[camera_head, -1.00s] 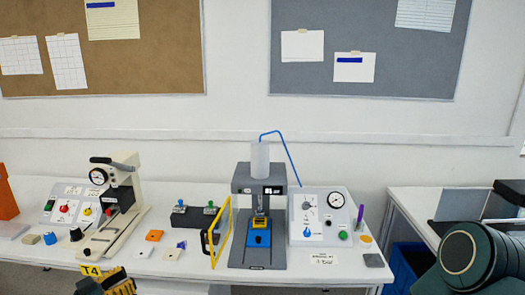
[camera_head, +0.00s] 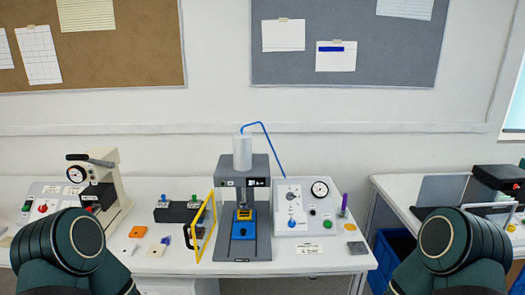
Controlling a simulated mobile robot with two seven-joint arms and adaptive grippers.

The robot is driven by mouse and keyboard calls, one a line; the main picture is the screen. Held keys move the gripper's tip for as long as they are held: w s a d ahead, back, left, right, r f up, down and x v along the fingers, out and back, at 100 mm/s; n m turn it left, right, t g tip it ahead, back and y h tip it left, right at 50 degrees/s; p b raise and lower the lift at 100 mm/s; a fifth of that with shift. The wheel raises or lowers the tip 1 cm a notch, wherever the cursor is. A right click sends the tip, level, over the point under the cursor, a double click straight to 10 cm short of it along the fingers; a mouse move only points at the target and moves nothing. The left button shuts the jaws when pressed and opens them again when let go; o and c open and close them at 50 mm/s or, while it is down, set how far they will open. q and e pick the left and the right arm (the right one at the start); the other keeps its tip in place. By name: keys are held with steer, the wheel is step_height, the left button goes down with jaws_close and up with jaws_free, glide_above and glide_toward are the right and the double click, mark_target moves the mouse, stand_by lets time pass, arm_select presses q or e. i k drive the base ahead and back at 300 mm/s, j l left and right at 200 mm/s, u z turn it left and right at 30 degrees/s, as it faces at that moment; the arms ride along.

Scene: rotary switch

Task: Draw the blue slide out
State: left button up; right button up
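The blue slide (camera_head: 243,231) sits low at the front of a grey press-like station (camera_head: 263,190) in the middle of the bench. A dark spot shows on its face. A yellow part (camera_head: 244,214) is just above and behind it. A yellow-framed guard (camera_head: 202,232) stands open at the left of the station, with a dark handle. My two arms show only as dark green links at the lower left and lower right. Neither gripper is in view.
A sloped control panel (camera_head: 305,208) with a gauge stands right of the station. A black box (camera_head: 181,211) with knobs and a beige lever press (camera_head: 109,187) stand to the left. The bench in front of the station has a narrow free strip.

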mark_target(242, 230)
steer(key=i+j+z, duration=0.25)
steer(key=j+z, duration=0.25)
steer(key=j, duration=0.85)
steer(key=j+z, duration=0.45)
steer(key=j, duration=0.9)
